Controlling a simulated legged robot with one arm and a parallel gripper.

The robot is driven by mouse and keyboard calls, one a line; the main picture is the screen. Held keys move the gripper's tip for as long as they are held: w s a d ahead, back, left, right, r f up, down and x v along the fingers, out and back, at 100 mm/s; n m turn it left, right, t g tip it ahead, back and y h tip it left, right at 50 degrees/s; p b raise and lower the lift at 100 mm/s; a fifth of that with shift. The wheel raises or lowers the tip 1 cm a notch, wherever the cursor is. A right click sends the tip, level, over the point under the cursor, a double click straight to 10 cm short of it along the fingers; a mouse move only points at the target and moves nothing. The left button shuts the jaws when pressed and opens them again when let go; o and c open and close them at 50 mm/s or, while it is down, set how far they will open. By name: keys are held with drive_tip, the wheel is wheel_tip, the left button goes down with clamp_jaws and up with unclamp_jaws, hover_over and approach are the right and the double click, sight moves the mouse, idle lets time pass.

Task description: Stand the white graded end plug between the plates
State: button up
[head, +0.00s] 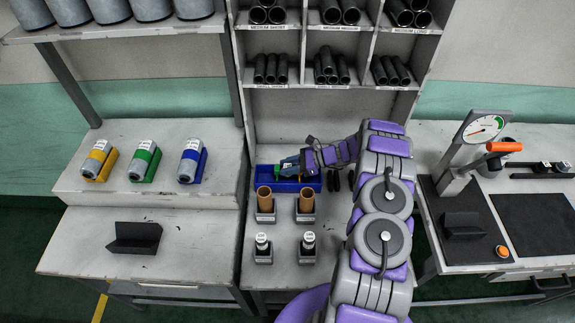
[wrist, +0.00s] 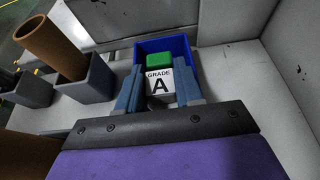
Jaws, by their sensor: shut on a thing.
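The white graded end plug (wrist: 160,85), its face reading "GRADE A", sits between the two blue fingers of my gripper (wrist: 158,96) in the wrist view. A green block (wrist: 159,61) shows just beyond it; I cannot tell whether it is part of the plug. In the head view my gripper (head: 290,164) is at the blue tray (head: 299,186), and its fingers mostly hide the plug. The tray also shows in the wrist view (wrist: 184,46), behind the plug. At the right bench stands a gauge device (head: 480,130) with an orange handle (head: 504,146); I cannot make out the plates clearly.
Two brown tubes (head: 265,198) (head: 306,200) stand in grey holders in front of the tray. Two small white-topped pieces (head: 262,242) (head: 308,240) stand nearer. Shelves of black tubes (head: 270,68) rise behind. A black V-block (head: 463,226) lies on the right bench.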

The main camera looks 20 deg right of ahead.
drive_tip(key=shift+d+f, duration=0.15)
drive_tip(key=shift+d, duration=0.05)
drive_tip(key=o, duration=1)
drive_tip(key=shift+a, duration=0.1)
